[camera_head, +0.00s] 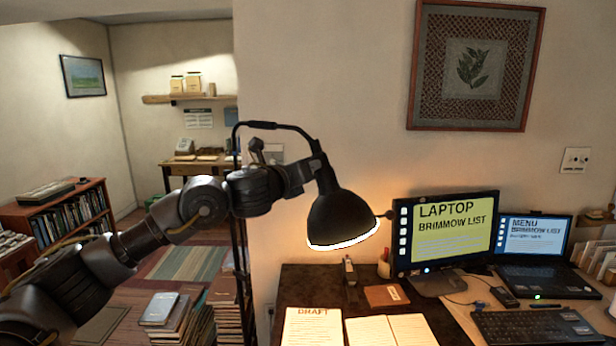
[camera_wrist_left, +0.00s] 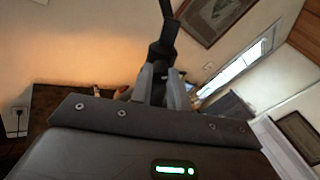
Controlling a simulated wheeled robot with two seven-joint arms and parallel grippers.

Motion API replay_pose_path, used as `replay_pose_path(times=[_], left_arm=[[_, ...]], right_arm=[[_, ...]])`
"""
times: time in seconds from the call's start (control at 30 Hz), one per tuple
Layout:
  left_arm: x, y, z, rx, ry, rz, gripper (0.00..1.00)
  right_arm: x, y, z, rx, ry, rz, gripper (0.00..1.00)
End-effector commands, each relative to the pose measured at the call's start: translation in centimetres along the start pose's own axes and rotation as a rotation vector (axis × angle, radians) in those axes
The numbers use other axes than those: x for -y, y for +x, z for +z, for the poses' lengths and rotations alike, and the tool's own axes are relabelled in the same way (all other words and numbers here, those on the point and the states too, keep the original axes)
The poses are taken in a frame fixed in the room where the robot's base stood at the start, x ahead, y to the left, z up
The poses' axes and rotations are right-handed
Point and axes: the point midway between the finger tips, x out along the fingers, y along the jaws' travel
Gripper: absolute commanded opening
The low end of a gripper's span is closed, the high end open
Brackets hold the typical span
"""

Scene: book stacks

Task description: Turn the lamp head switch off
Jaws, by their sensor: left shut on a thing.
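The black desk lamp head (camera_head: 341,214) hangs over the desk, shade tilted down, its rim glowing, with warm light on the wall and desk. My left gripper (camera_head: 318,172) reaches in from the left to the narrow upper end of the lamp head. In the left wrist view its two grey fingers (camera_wrist_left: 160,88) are shut on a dark part of the lamp (camera_wrist_left: 163,48). Whether that part is the switch itself cannot be told; the fingers hide it. My right gripper is not in view.
The lamp's thin arm (camera_head: 272,125) arches behind my wrist to a tall stand. Below are a dark desk (camera_head: 300,285), papers (camera_head: 312,327), a monitor (camera_head: 446,232) and a laptop (camera_head: 536,250). Book stacks (camera_head: 226,306) stand on the floor left of the desk.

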Motion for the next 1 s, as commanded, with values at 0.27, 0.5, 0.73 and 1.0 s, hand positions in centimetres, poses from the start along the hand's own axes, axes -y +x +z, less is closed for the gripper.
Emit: replay_pose_path(times=[0.27,0.5,0.73,1.0], left_arm=[[0.1,0.0,0.0,-0.004,-0.264,-0.003,0.00],[0.1,0.0,0.2,-0.009,-0.493,-0.002,0.00],[0.2,0.0,0.3,-0.014,-0.707,-0.004,0.00],[0.2,0.0,0.4,-0.018,-0.916,-0.004,0.00]], right_arm=[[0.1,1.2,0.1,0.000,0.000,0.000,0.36],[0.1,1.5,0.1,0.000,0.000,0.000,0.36],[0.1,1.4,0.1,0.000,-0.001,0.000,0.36],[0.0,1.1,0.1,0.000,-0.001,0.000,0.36]])
